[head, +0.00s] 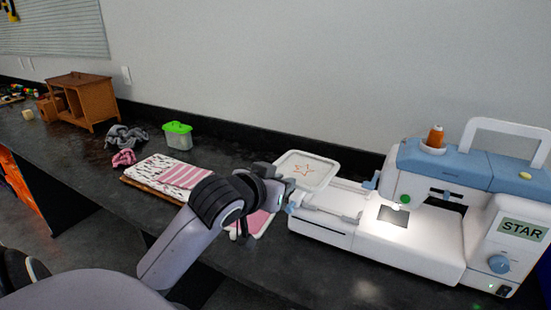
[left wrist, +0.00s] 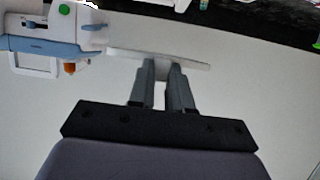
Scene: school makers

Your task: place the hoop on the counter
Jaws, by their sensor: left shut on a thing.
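The hoop (head: 300,177) is a white rounded-square frame with white fabric and a red star outline on it. It shows in the head view left of the sewing machine, and edge-on as a thin white strip in the left wrist view (left wrist: 190,60). My left gripper (head: 284,182) is shut on its near-left edge; in the left wrist view the two fingers (left wrist: 162,75) meet at the hoop's edge. The dark counter (head: 215,158) runs along the wall. I cannot tell how high the hoop is above the counter. My right gripper is not in view.
The white and blue sewing machine (head: 440,180) stands right of the hoop, very close in the picture. Pink and patterned folded fabric (head: 165,173), a green-lidded box (head: 178,135), grey cloth (head: 126,137) and a wooden cabinet (head: 82,99) stand to the left. Bare counter shows between fabric and wall.

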